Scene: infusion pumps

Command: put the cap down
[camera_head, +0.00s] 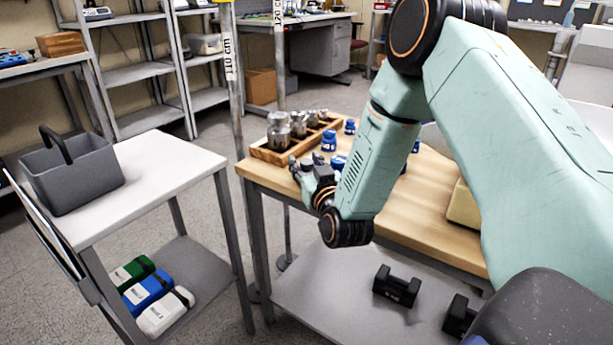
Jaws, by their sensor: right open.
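My right gripper (303,164) is open over the near left part of the wooden table (437,211). Its arm comes in from the right and hides much of the table. A small blue item (338,161) sits just beyond the gripper; I cannot tell if it is a cap or a small container. A blue container (329,141) with a pale label stands behind it, and another blue one (350,127) stands farther back. I cannot make out a separate cap for certain. My left gripper is not in view.
A wooden tray (263,153) with several metal pieces lies at the table's back left. A white side table (165,165) carries a grey basket (90,180); its lower shelf holds green, blue and white boxes. Black dumbbell-shaped objects (396,286) rest on the wooden table's lower shelf.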

